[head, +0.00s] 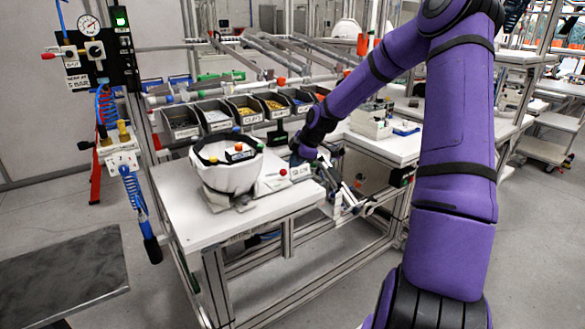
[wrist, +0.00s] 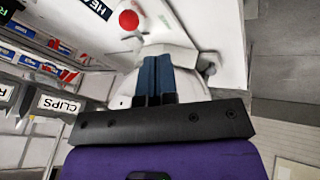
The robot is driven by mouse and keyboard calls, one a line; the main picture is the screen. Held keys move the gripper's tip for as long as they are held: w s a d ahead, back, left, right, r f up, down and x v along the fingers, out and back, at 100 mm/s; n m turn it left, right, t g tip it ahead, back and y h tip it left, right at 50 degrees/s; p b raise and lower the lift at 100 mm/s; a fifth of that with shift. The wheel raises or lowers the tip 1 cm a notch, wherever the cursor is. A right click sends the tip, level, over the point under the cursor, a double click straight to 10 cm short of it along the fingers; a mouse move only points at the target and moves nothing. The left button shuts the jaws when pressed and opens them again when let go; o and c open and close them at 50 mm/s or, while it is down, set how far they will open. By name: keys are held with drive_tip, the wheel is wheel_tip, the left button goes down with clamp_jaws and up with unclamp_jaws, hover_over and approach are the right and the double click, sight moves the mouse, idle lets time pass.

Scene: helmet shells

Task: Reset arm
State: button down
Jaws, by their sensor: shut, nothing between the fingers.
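My gripper (wrist: 156,80) shows in the wrist view as two blue fingers side by side, shut with nothing between them. A white fixture is behind the fingertips in that view, and I cannot tell whether they touch it. In the head view my purple arm reaches down from the upper right to the right side of the white workbench (head: 190,222). The fingers are not clear there. A white helmet shell (head: 228,178) with black straps sits on the bench in a holder, left of my wrist and apart from it.
A row of dark parts bins (head: 215,115) stands behind the helmet shell. A red button (wrist: 128,20) is close to the fingers in the wrist view. A pressure gauge panel (head: 92,45) is at left. A grey table (head: 62,280) is at front left. Open floor lies front centre.

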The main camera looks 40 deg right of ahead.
drive_tip(key=shift+v, duration=2.65)
drive_tip(key=shift+s+a, duration=0.1)
drive_tip(key=s+a+r+m+g+h, duration=0.2)
drive_tip(key=s+a+r+m+h, duration=0.3)
drive_tip(key=s+a+r, duration=0.85)
drive_tip(key=s+a+r+m+y, duration=0.1)
drive_tip(key=s+a+m, duration=0.2)
drive_tip(key=s, duration=0.4)
drive_tip(key=s+a+r+m+t, duration=0.1)
drive_tip(key=s+a+r+m, duration=0.1)
drive_tip(key=s, duration=0.5)
drive_tip(key=s+a+r+m+t+y, duration=0.1)
drive_tip(key=s+a+r+m, duration=0.1)
drive_tip(key=s, duration=0.5)
drive_tip(key=shift+s+a+m+y, duration=0.3)
drive_tip(key=shift+a+m, duration=0.5)
